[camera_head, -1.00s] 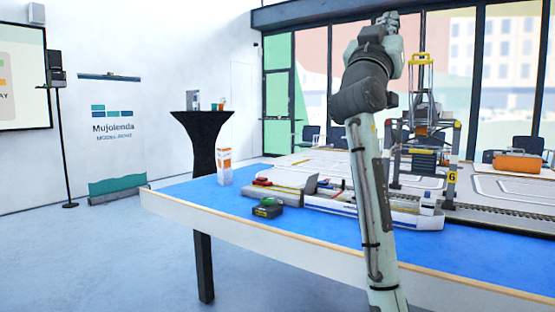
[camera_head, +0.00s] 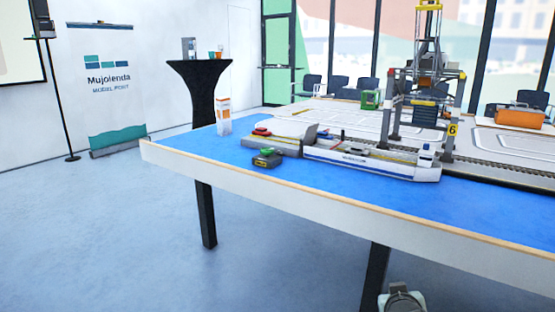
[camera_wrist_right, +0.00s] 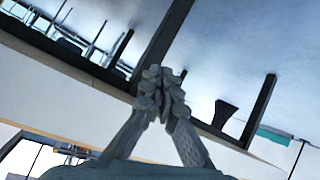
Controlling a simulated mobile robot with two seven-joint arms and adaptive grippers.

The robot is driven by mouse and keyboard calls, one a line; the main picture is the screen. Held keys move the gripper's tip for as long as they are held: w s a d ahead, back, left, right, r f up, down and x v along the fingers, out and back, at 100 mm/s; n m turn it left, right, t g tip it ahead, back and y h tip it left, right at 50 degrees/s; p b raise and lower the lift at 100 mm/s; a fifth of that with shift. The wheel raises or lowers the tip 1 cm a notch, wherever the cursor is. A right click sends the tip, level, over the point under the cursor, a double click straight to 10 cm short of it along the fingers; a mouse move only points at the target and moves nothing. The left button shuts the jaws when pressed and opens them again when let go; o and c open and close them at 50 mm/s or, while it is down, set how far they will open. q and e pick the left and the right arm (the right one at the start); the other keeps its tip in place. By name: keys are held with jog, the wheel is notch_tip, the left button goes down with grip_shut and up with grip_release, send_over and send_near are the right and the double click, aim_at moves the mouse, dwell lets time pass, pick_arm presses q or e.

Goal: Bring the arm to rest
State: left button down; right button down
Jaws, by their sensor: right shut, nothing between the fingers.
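My right gripper (camera_wrist_right: 160,92) shows in the wrist view, its two fingers meeting at the tips with nothing between them. Behind it are the pale table edge and the blue-grey floor, seen tilted and roughly upside down. In the head view only a small grey and white part of my arm (camera_head: 402,298) shows at the bottom edge, below and in front of the table. My left gripper is in neither view.
The blue-topped table (camera_head: 205,143) holds a model ship (camera_head: 375,163), a gantry crane (camera_head: 452,118), an orange-white box (camera_head: 223,116) and a dark controller (camera_head: 267,158). A black standing table (camera_head: 198,85) is behind. The floor left of the table is clear.

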pick_arm(q)
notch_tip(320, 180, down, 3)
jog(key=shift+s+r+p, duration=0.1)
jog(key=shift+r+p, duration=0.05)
jog(key=shift+p, duration=0.2)
pick_arm(e)
jog(key=s+f+g+y, duration=0.1)
jog(key=s+f+g, duration=0.1)
jog(key=s+f, duration=0.4)
jog(key=s+f+n+g+y, duration=0.1)
jog(key=s+f+g, duration=0.1)
jog(key=s+f, duration=0.5)
jog(key=s+a+f+n+g+y, duration=0.1)
jog(key=s+f+g, duration=0.2)
jog(key=s+f, duration=0.4)
jog(key=s, duration=0.9)
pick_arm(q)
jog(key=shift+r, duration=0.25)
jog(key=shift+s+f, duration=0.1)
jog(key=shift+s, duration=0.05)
